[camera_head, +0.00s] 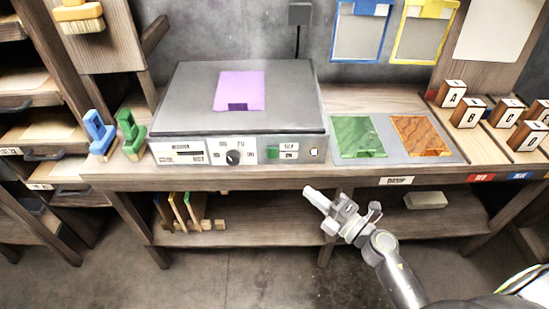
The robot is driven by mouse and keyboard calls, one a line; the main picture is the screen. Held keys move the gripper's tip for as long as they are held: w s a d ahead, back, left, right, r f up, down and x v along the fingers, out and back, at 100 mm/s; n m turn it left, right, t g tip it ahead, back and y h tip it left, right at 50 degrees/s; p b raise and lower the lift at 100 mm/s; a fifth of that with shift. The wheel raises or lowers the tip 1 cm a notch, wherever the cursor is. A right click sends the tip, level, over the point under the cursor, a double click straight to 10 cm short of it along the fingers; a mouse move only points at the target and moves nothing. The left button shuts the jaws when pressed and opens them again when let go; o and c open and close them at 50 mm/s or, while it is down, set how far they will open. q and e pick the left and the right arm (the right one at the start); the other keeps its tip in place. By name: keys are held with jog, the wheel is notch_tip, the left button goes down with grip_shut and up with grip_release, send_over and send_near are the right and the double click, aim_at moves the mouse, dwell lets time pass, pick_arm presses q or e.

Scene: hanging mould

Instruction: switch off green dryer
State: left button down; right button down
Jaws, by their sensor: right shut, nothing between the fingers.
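A grey box-shaped dryer (190,110) stands on the wooden bench, with a purple sheet (240,90) on its flat top. Its front panel has a dark round knob (234,157), a green switch (273,153) with small labels, and a small square button (314,153) at the right end. The label text is too small to read surely. My right gripper (308,191) is shut and empty, in front of and below the bench's front edge, right of the green switch and apart from the panel. My left gripper is not in view.
A green sheet (358,136) and an orange sheet (420,135) lie right of the dryer. Lettered blocks (452,94) stand farther right. Blue (97,130) and green (131,132) stamp-like tools stand left. A lower shelf (285,228) runs under the bench.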

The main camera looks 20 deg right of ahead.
jog(key=shift+a+r+n+y, duration=0.3)
jog(key=shift+r+n, duration=0.1)
jog(key=shift+r, duration=0.05)
jog(key=p, duration=0.2)
send_near(270, 151)
jog(key=a, duration=0.4)
jog(key=w, duration=0.3)
jog(key=w+d, duration=0.1)
jog(key=w, duration=0.1)
jog(key=shift+r, duration=0.25)
